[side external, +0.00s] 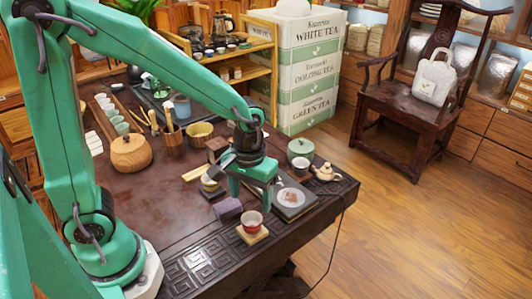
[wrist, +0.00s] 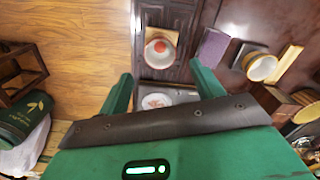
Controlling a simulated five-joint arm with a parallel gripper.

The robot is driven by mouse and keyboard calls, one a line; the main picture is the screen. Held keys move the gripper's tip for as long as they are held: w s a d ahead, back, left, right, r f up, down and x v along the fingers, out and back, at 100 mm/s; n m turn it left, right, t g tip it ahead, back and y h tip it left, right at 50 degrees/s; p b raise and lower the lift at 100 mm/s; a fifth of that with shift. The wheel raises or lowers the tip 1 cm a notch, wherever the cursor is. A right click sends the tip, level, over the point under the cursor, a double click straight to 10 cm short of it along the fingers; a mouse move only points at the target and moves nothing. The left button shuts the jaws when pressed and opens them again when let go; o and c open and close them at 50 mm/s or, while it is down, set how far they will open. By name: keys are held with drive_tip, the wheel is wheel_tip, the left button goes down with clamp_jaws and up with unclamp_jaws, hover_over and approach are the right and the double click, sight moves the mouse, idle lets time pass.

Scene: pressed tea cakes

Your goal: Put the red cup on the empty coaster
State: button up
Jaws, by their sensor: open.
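The red cup (side external: 252,218), pale inside, stands upright on a light wooden coaster (side external: 252,236) near the table's front edge. The cup also shows in the wrist view (wrist: 160,48), beyond my fingertips. My gripper (side external: 252,196) is open and empty above the table, behind the cup and apart from it. Its two fingers spread wide in the wrist view (wrist: 160,72). A dark coaster (side external: 214,193) to the left bears a white and yellow cup (side external: 209,183). I cannot make out a clearly empty coaster; my gripper hides part of the table.
A purple block (side external: 228,209) lies close left of the red cup. A dark tray (side external: 306,208) with a plated tea cake (side external: 291,197) is right of my gripper. A green lidded pot (side external: 300,152) and small teapot (side external: 326,173) stand behind. The table's front left is bare.

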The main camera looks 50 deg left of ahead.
wheel_tip(320, 180, up, 4)
drive_tip(key=shift+r, duration=0.1)
idle(0.8)
drive_tip(key=s+a+r+m+t, duration=0.4)
drive_tip(key=s+a+r+t, duration=0.1)
drive_tip(key=s+a+r, duration=0.2)
wheel_tip(320, 180, up, 3)
drive_tip(key=shift+s+f+t, duration=0.15)
drive_tip(key=shift+s+t, duration=0.15)
drive_tip(key=shift+s, duration=0.25)
